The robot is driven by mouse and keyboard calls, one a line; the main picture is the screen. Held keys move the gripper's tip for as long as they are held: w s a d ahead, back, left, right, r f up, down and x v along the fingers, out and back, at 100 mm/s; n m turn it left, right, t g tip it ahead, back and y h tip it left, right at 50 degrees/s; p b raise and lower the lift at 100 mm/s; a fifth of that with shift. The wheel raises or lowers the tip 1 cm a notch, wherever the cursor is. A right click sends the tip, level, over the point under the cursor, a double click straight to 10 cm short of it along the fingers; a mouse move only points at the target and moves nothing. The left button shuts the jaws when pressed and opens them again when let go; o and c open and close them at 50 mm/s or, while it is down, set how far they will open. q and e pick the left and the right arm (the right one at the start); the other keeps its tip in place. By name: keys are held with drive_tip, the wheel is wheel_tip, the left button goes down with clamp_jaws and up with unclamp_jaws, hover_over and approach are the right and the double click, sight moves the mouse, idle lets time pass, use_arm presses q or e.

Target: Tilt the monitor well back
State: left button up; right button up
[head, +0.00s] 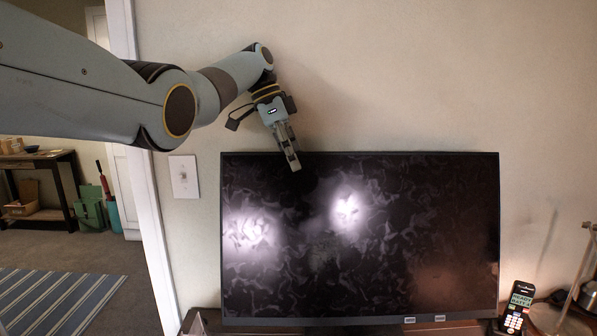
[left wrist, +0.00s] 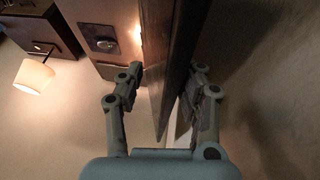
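The monitor (head: 360,250) is a wide, black, glossy screen standing upright on the desk, its lower edge near the bottom of the head view. My left gripper (head: 294,160) reaches down from above to its top edge, left of the middle, with a finger overlapping the top of the screen. In the left wrist view my left gripper (left wrist: 163,80) has its two fingers spread apart. The dark monitor panel (left wrist: 165,40) lies between them, one finger on each side. I cannot tell whether a finger touches it. My right gripper is not in view.
A cordless phone (head: 517,305) stands to the right of the monitor, and a metal stand (head: 580,270) is farther right. A wall (head: 400,80) is behind the monitor. A lit lamp (left wrist: 34,76) shows in the left wrist view. A striped rug (head: 60,295) lies beyond the doorway.

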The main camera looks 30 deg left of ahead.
use_arm(q)
drive_tip(key=v, duration=0.8)
drive_tip(key=shift+s+a+r, duration=0.1)
drive_tip(key=shift+a+r, duration=0.05)
drive_tip(key=shift+r, duration=0.1)
drive_tip(key=shift+f, duration=0.1)
